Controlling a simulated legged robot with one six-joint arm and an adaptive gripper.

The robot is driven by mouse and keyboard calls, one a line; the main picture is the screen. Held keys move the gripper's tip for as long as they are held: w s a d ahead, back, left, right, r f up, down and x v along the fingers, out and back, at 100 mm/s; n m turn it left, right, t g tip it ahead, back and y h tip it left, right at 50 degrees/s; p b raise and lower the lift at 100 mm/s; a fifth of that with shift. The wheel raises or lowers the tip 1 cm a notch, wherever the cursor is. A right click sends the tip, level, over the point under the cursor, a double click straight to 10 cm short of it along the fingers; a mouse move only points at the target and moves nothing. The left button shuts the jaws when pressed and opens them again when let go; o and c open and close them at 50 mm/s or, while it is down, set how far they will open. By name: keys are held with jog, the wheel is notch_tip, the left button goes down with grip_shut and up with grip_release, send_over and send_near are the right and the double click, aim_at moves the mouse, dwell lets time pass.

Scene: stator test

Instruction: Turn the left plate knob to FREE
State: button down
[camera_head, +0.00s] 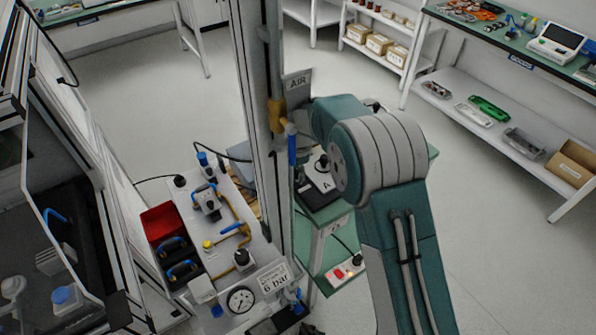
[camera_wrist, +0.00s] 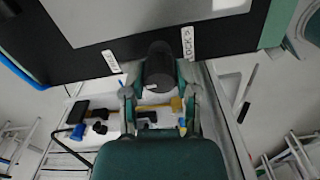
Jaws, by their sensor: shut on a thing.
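A dark round knob (camera_wrist: 158,66) stands at the lower edge of a black-bordered grey plate (camera_wrist: 150,15) in the wrist view. My gripper (camera_wrist: 159,78) is shut on this knob, with one finger on each side of it. A small white label (camera_wrist: 111,61) lies left of the knob, too small to read surely. Another white label (camera_wrist: 188,43) at its right seems to read LOCK. Which way the knob points is not clear.
A metal post with an AIR sign (camera_head: 298,84) stands close left of my arm. A panel with valves and a gauge (camera_head: 241,299) is at lower left, beside a red bin (camera_head: 160,222). Shelves and a bench (camera_head: 520,65) line the right. Floor at right is clear.

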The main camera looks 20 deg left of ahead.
jog(key=shift+w, duration=0.1)
jog(key=shift+c, duration=1.9)
grip_release()
jog(key=shift+r, duration=0.1)
notch_tip(320, 180, up, 12)
jog(key=shift+f, duration=0.2)
jog(key=shift+w, duration=0.1)
